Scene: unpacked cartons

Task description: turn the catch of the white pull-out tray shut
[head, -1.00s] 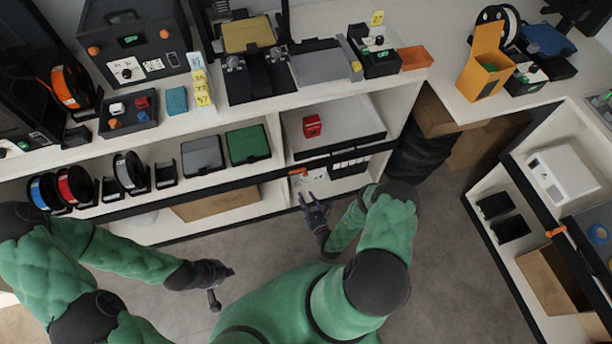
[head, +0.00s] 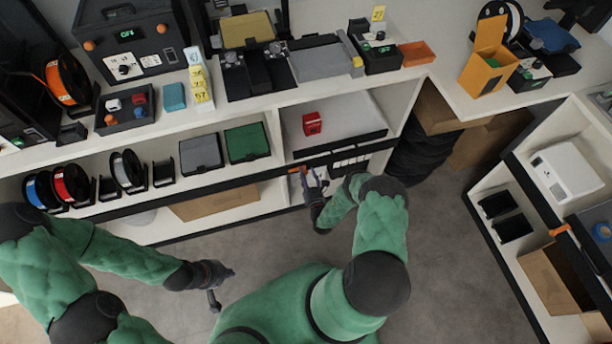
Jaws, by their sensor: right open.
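The white pull-out tray (head: 350,112) is in the shelf bay below the counter, with a black front edge and a red box on it. A small orange piece (head: 297,169), apparently the catch, shows below the tray's front left. My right gripper (head: 309,177) is open, just right of the orange piece and partly in front of the lower bay. I cannot tell whether it touches the catch, and the catch's exact angle is unclear. My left gripper (head: 224,284) hangs over the floor, its fingers apart and empty, away from the shelf.
The red box (head: 312,123) sits on the tray. Grey (head: 201,152) and green (head: 247,141) bins and several spools stand on the shelf to the left. A cardboard box (head: 214,201) lies below. The grey floor (head: 450,250) is clear to the right.

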